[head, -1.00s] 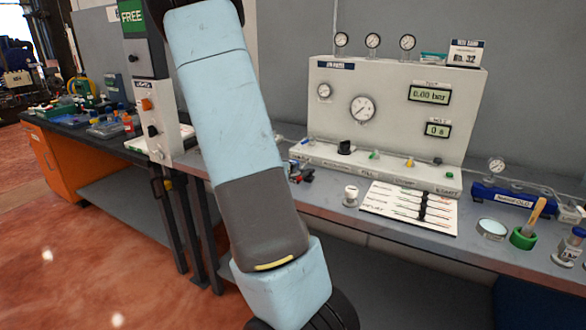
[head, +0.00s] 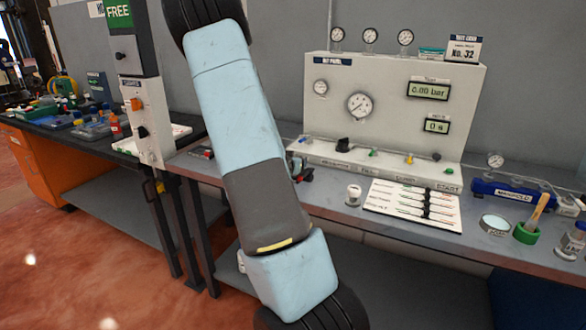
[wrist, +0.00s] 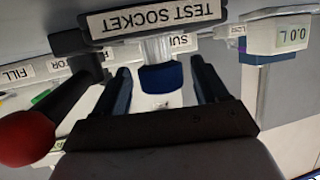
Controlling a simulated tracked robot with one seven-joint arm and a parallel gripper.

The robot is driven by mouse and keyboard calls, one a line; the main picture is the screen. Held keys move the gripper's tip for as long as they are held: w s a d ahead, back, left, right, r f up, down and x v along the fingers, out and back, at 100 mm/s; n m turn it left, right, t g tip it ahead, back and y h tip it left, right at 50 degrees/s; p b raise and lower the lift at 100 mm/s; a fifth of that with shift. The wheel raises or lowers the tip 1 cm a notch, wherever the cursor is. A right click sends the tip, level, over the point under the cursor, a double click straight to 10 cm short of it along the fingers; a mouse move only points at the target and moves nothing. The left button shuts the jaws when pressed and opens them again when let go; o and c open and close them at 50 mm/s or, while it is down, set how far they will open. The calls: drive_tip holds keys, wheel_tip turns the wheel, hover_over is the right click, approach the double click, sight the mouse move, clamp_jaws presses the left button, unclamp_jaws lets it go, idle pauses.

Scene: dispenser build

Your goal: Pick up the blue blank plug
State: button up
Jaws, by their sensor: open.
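In the wrist view, which is upside down, a blue collar-like piece (wrist: 161,76) sits between my gripper's fingers, below a sign (wrist: 152,18) reading TEST SOCKET. A clear cylinder joins it on the sign side and a white part with dark print shows on the other. It may be the blue blank plug; I cannot tell for sure. My gripper (wrist: 163,78) is open, with one dark finger on each side of the blue piece and visible gaps. In the head view my gripper is out of sight and I cannot make out the plug.
A red-knobbed lever (wrist: 25,138) stands close to the left finger in the wrist view. A white box (wrist: 278,34) reading 0.0 L is at right. The head view shows a gauge panel (head: 395,84), a white card (head: 385,199) and a blue manifold (head: 512,192) on the bench.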

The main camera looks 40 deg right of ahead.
drive_tip(key=shift+a, duration=0.2)
drive_tip(key=c, duration=1.1)
drive_tip(key=shift+r, duration=0.1)
